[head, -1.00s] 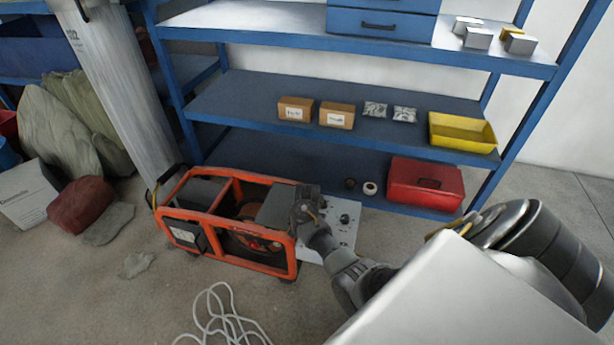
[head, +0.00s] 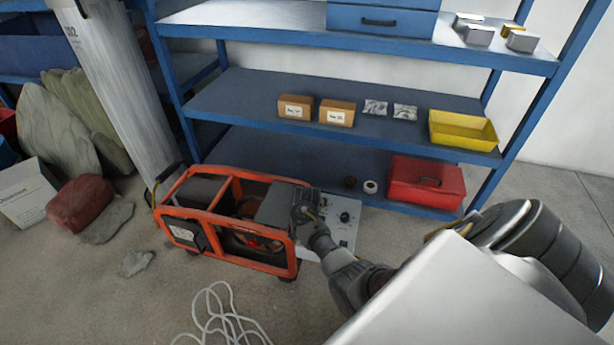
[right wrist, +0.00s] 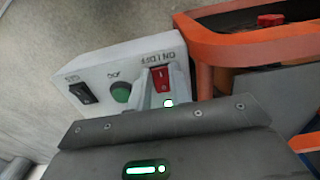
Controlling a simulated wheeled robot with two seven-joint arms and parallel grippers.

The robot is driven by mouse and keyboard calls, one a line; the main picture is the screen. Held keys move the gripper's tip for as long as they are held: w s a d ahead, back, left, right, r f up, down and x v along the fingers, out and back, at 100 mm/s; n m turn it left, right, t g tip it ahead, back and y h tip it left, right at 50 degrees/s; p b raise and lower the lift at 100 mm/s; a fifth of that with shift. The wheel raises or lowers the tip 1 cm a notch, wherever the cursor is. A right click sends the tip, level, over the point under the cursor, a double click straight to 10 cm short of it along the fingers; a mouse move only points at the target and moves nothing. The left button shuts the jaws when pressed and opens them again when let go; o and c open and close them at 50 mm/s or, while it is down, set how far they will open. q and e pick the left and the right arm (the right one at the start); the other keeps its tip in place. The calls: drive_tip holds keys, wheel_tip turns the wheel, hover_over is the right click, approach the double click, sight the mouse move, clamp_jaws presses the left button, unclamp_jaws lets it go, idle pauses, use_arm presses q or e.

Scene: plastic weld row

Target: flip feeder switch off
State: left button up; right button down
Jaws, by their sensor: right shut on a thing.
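A white control panel (head: 346,222) sits at the right end of the orange-framed machine (head: 285,262). In the right wrist view the panel (right wrist: 92,66) carries a red switch (right wrist: 160,77) under upside-down "ON | OFF" lettering, a green round button (right wrist: 121,92) and a black rocker switch (right wrist: 83,92). My right gripper (right wrist: 166,88) is at the red switch, its narrow fingers shut on it. The fingers partly cover the switch, so its exact position is hard to tell. In the head view my right gripper (head: 308,212) is over the panel's left part. My left gripper is not in view.
A blue shelf rack (head: 330,110) stands behind, with a red toolbox (head: 425,184) on its lowest shelf and a yellow tray (head: 462,131) above. The orange frame rises close beside my gripper. A white cable (head: 222,318) lies on the floor in front.

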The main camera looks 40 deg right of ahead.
drive_tip(key=shift+w+d+r, duration=0.1)
drive_tip(key=shift+r, duration=0.05)
drive_tip(key=shift+r+g+y+p, duration=0.15)
drive_tip(key=shift+g+y+p, duration=0.15)
drive_tip(key=shift+y+p, duration=0.1)
drive_tip(key=shift+w+d+y, duration=0.1)
drive_tip(key=shift+d+y, duration=0.05)
drive_tip(key=shift+y, duration=0.15)
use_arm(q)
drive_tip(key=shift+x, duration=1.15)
use_arm(e)
drive_tip(key=shift+d+g+y, duration=0.1)
drive_tip(key=shift+g+y, duration=0.4)
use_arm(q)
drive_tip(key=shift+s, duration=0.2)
use_arm(e)
drive_tip(key=c, duration=1.3)
unclamp_jaws()
